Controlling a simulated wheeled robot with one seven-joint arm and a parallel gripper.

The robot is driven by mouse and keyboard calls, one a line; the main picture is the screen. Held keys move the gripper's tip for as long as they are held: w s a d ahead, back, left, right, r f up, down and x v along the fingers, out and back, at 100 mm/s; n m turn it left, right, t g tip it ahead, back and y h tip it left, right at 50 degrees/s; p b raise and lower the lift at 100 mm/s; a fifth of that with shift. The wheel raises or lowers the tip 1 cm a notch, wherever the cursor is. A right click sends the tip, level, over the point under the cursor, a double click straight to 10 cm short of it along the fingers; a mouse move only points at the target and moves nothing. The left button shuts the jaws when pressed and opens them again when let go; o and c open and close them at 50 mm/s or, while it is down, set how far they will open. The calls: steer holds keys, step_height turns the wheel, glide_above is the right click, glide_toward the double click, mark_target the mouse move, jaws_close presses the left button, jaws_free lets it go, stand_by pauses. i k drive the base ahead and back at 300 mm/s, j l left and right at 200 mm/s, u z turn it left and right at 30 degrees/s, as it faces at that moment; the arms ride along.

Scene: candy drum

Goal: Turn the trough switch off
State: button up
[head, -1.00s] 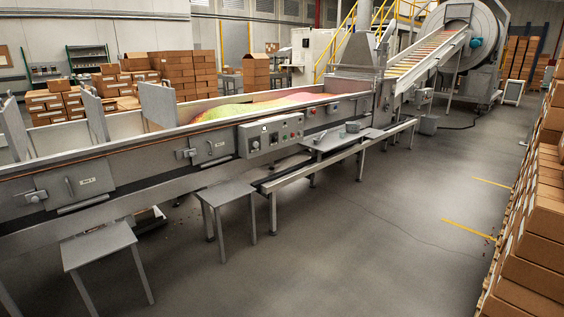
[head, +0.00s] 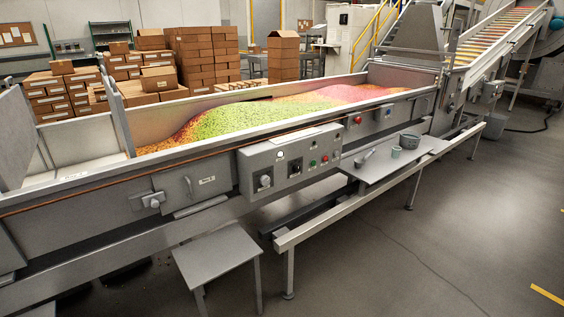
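The trough (head: 365,82) runs from lower left to upper right in the head view and holds heaps of green, orange and pink candy (head: 245,121). A grey control panel (head: 255,162) is fixed to its front side. My gripper is not in view.
A small grey table (head: 215,255) stands before the trough, left of the panel. A side shelf (head: 385,170) holds a scoop, a cup and a bowl (head: 410,140). A low rail (head: 350,205) runs below it.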

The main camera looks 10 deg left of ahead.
mark_target(266, 181)
steer(key=i+u, duration=0.1)
steer(key=i, duration=0.45)
steer(key=i+l+u, duration=0.1)
steer(key=i, duration=0.5)
steer(key=i+l+u, duration=0.1)
steer(key=i, duration=0.45)
steer(key=i+l, duration=0.2)
steer(key=i, duration=0.35)
steer(key=u, duration=0.05)
